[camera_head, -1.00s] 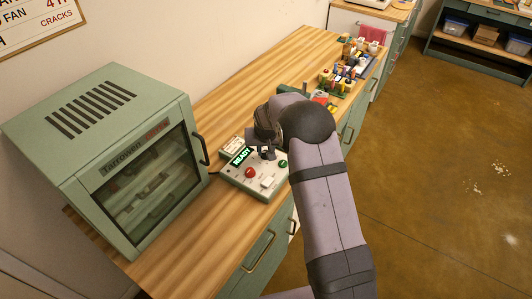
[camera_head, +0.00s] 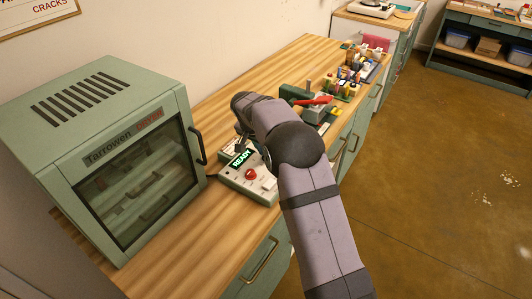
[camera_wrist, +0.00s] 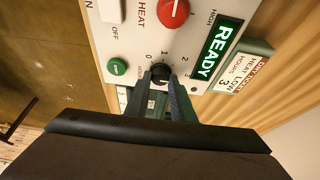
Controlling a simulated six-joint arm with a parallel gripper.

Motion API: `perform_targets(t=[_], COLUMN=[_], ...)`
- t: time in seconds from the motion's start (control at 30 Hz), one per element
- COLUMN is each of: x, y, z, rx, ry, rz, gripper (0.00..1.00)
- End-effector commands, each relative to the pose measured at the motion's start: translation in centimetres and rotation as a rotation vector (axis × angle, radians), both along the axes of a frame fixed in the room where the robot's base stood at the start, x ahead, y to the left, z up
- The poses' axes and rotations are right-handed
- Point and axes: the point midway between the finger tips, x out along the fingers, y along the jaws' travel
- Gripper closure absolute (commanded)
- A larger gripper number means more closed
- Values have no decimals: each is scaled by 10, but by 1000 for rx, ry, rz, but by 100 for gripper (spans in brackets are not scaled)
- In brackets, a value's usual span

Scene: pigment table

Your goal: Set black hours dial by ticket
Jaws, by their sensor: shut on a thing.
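The black hours dial (camera_wrist: 160,71) sits on the pale control panel (camera_wrist: 200,10), with the marks 0, 1, 2 and 3 around it. My gripper (camera_wrist: 160,82) is shut on the dial, one finger on each side; which mark the dial points at is hard to tell. The ticket (camera_wrist: 241,76) beside the panel reads HEAT LOW, HOURS 3. In the head view, the control panel (camera_head: 240,184) stands right of the oven; my arm hides the dial there.
A red HEAT knob (camera_wrist: 174,12), a green button (camera_wrist: 117,67) and a lit READY display (camera_wrist: 220,48) are close to the dial. The green oven (camera_head: 70,180) stands at the left. Several small items, including a red-handled tool (camera_head: 318,100), lie farther back on the wooden bench (camera_head: 195,240).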

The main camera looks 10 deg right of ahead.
Motion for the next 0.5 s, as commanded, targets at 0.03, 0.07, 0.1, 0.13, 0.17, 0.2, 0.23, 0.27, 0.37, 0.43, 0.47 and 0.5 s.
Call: perform_targets(t=[0.03, 0.07, 0.1, 0.13, 0.17, 0.2, 0.23, 0.27, 0.37, 0.43, 0.47, 0.5], x=[0, 0, 0, 0, 0, 0, 0, 0, 0, 0, 0, 0], y=[1, 1, 1, 1, 1, 1, 1, 1, 1, 1, 1, 1], z=[0, 0, 0, 0, 0, 0, 0, 0, 0, 0, 0, 0], rx=[1, 2, 2, 1, 1, 1, 1, 1, 2, 2, 2, 2], ry=[1, 1, 1, 2, 2, 2, 2, 2, 1, 1, 1, 1], rz=[-5, -7, -9, -10, -10, -10, -10, -10, -9, -9, -9, -9], gripper=[100, 100, 100, 100, 100, 100, 100, 100, 100, 73, 66, 60])
